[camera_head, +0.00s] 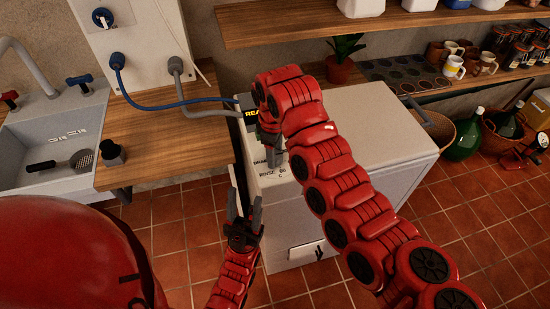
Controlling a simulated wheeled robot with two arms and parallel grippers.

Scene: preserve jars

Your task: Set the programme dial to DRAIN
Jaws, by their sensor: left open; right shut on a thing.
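The white appliance (375,125) stands in the middle, with its front toward me. A small dark display (251,114) with yellow letters, partly covered, sits at its top left corner. Below it are printed programme labels (268,173); "RINSE" and "60" are readable, and another word above is partly covered. My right gripper (284,152) is at this control panel, shut on what appears to be the programme dial. The dial and its pointer are hidden by the gripper and arm, so its setting cannot be read. My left gripper (244,208) is open and empty, lower, in front of the appliance.
A wooden counter (170,145) with a sink (45,130) and a small black knob-like object (112,152) is at the left. A blue hose (165,107) and a grey hose (205,113) run toward the appliance. Shelves with jars and mugs line the back right.

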